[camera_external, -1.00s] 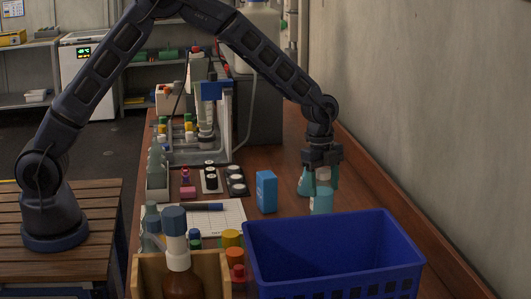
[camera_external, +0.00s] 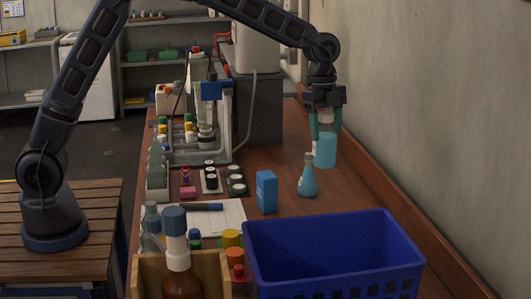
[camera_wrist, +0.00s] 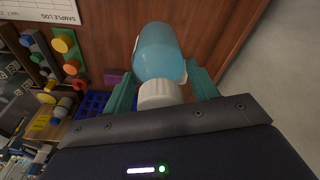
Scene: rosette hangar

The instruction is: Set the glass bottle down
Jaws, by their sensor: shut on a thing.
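The glass bottle (camera_external: 325,150), clear with light blue liquid and a white cap, hangs upright from my gripper (camera_external: 326,122). The gripper's teal fingers are shut on its upper part. The bottle appears raised above the brown bench (camera_external: 275,160), near the wall side; its exact height is hard to tell. In the wrist view the bottle (camera_wrist: 160,55) lies between the fingertips (camera_wrist: 162,90), with its white cap closest to the camera.
A conical flask of blue liquid (camera_external: 308,182) stands just below and left of the bottle. A blue box (camera_external: 266,192) and a blue basket (camera_external: 330,240) stand nearer the camera. A white sheet (camera_external: 225,218) lies left. Bench right of the flask looks clear.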

